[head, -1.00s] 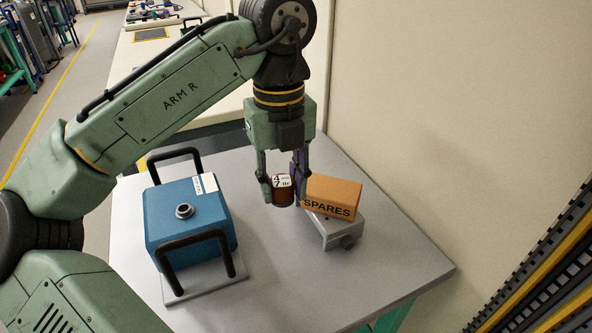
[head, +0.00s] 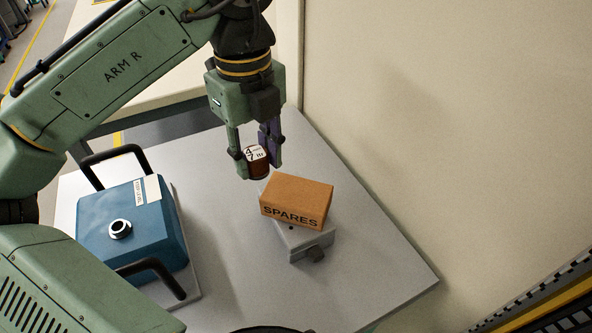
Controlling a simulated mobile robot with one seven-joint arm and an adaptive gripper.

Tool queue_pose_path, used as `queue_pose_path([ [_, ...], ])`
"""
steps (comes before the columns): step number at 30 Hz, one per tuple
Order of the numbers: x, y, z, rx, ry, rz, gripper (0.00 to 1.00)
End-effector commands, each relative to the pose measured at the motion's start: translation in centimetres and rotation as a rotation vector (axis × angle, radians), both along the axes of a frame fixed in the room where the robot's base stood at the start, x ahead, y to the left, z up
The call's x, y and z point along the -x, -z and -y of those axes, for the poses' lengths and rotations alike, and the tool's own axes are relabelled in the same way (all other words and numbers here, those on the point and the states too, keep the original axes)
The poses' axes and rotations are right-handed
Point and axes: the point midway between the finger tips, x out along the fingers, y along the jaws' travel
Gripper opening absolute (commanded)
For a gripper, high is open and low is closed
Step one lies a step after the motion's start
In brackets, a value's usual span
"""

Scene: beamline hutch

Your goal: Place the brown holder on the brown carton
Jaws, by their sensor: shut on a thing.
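The brown holder (head: 258,169) is a small dark brown cylinder with a white label reading 4 and 7 on its top. My gripper (head: 257,160) is shut on it and holds it upright, just behind and left of the carton in the head view. The brown carton (head: 297,199) is marked SPARES and sits slightly askew on a grey metal block. The holder's lower end appears near the carton's far left corner. I cannot tell whether they touch. The right finger partly hides the holder.
The grey block (head: 300,244) with a dark knob stands under the carton on the grey table (head: 350,260). A blue box (head: 150,245) with black handles stands at the left. A wall (head: 420,110) runs along the right. The table's right front is clear.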

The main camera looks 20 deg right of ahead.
Motion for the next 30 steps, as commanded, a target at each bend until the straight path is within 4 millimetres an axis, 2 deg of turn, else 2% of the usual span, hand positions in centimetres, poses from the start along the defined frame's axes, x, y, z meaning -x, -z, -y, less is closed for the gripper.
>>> queue_pose_path([
  [3,1.0,0.0,2.8,-0.008,0.002,0.003,0.02],
  [9,1.9,0.4,5.5,-0.004,-0.001,0.000,0.02],
  [13,2.0,1.1,5.8,-0.004,-0.004,-0.001,0.02],
  [19,2.0,3.7,5.8,-0.004,-0.005,0.000,0.02],
  [30,2.0,4.3,5.9,0.000,-0.002,-0.001,0.02],
])
